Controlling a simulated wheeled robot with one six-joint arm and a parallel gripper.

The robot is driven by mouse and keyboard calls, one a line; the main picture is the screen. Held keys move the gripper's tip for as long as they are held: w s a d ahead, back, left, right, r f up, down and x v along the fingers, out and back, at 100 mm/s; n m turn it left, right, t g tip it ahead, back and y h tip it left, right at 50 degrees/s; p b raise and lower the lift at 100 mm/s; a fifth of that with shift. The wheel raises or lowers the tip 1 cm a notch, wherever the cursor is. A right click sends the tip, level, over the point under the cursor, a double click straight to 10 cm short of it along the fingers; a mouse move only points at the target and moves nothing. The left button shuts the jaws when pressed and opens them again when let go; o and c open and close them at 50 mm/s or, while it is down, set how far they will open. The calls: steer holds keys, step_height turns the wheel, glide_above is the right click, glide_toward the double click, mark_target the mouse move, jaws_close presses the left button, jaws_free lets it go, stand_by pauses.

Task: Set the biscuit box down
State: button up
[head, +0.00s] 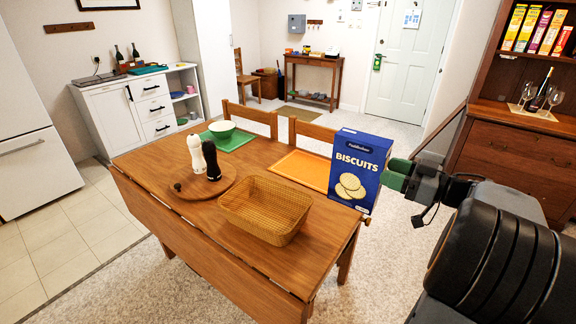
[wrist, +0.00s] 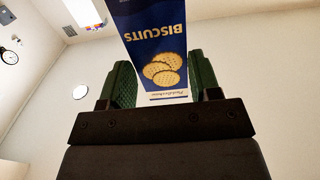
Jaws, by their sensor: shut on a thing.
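The blue biscuit box (head: 358,165) stands upright at the right end of the wooden table (head: 150,163), its front with the biscuits picture facing the head camera. Its lower edge shows close to the table's right edge; I cannot tell whether it touches the top or hangs just above it. My gripper (head: 396,175) is shut on the box from the right side. In the wrist view the box (wrist: 155,45) shows upside down between the two green fingers of my gripper (wrist: 158,85). The far side of the box is hidden.
A wicker basket (head: 265,209), an orange mat (head: 302,170), a round board (head: 180,188) with white and black mills, and a green mat (head: 240,142) with a bowl (head: 222,129) occupy the table. A wooden hutch (head: 515,150) with several cereal boxes stands at right.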

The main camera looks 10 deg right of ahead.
steer(key=w+f+b, duration=0.3)
steer(key=w+f, duration=0.9)
steer(key=w, duration=0.2)
steer(key=shift+a+f, duration=0.15)
steer(key=shift+f, duration=0.25)
steer(key=shift+f+b, duration=0.1)
steer(key=shift+b, duration=0.2)
steer(key=shift+f, duration=0.15)
steer(key=o, duration=1.2)
